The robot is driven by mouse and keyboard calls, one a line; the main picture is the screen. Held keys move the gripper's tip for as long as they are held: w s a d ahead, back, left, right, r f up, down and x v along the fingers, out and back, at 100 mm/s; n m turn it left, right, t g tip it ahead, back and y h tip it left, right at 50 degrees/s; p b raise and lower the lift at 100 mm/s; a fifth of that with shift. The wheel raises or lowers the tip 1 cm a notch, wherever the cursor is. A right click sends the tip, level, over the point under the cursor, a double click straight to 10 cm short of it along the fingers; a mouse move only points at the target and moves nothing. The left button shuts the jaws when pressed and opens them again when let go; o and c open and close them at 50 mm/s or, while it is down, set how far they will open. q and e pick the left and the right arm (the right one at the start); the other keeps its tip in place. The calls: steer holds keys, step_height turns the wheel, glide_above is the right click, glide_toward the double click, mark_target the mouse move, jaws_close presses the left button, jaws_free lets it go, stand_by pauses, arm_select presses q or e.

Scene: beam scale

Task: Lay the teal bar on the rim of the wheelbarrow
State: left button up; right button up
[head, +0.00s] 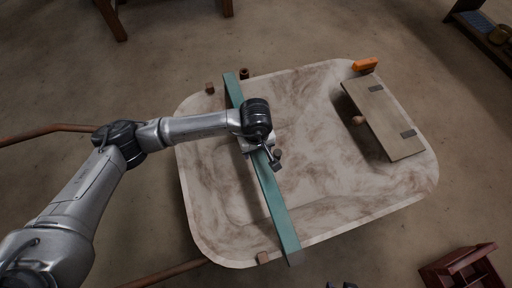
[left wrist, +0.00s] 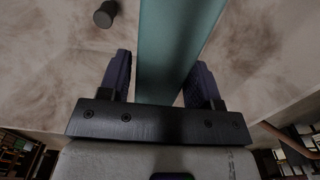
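The teal bar (head: 275,200) spans the pale, brown-smeared wheelbarrow tray (head: 320,215) from its far rim to its near rim. Both ends reach past the rim; whether it touches the rim all along cannot be told. My left gripper (head: 264,152) is over the middle of the bar. In the left wrist view its two dark fingers (left wrist: 160,80) stand on either side of the bar (left wrist: 168,45), with a narrow gap showing on each side. Two small dark tips at the bottom edge may be my right gripper (head: 341,285); its state is unclear.
A hinged wooden board (head: 385,120) with a round knob (head: 358,120) lies at the tray's right. An orange piece (head: 365,65) is on the far right rim. A red-brown crate (head: 462,268) stands on the floor.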

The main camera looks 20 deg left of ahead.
arm_select(q)
steer(key=o, duration=0.3)
step_height(320, 180, up, 14)
steer(key=p, duration=0.3)
steer(key=shift+p, duration=0.35)
steer(key=shift+f, duration=0.1)
stand_by(0.4)
